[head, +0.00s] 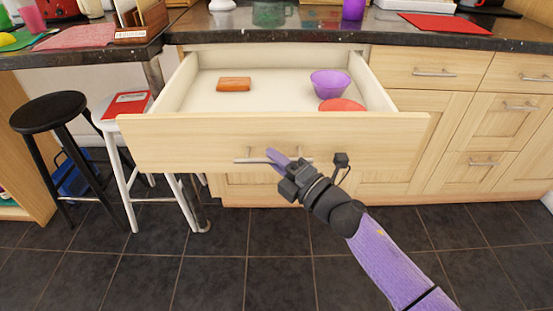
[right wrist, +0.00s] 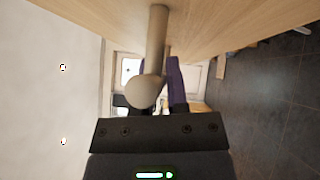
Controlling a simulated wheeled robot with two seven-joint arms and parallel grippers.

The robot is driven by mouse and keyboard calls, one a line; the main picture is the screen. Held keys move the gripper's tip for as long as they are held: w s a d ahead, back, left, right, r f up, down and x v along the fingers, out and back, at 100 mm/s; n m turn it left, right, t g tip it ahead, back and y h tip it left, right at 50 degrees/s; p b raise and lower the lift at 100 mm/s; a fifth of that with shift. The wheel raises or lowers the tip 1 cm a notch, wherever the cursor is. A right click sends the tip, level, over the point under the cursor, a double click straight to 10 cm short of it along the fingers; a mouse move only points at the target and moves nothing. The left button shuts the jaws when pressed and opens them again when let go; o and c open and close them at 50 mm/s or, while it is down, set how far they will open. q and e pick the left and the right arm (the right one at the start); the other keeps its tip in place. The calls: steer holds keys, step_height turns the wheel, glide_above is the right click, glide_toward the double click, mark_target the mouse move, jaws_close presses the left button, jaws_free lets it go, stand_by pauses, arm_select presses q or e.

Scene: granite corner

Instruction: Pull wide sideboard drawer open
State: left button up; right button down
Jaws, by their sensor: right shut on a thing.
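The wide sideboard drawer (head: 200,140) stands pulled well out from the sideboard, its inside showing in the head view. It holds an orange-brown block (head: 234,84), a purple bowl (head: 330,84) and a reddish round item (head: 342,104) partly hidden behind the front. My right gripper (head: 277,160) is at the metal bar handle (head: 247,161) on the drawer front and is shut on it. In the right wrist view the handle (right wrist: 157,40) runs between the purple fingers. My left gripper is not in view.
A black stool (head: 47,112) and a white stool (head: 108,125) with a red book (head: 128,105) stand left of the drawer. Closed drawers and doors (head: 430,72) are at the right. Dark tiled floor (head: 200,270) in front is clear.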

steer(key=c, duration=0.7)
jaws_free()
steer(key=shift+c, duration=0.2)
steer(key=shift+o, duration=0.4)
arm_select(q)
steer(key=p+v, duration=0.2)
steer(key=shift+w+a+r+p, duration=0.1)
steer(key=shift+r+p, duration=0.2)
steer(key=shift+p, duration=0.1)
arm_select(e)
steer(key=v, duration=1)
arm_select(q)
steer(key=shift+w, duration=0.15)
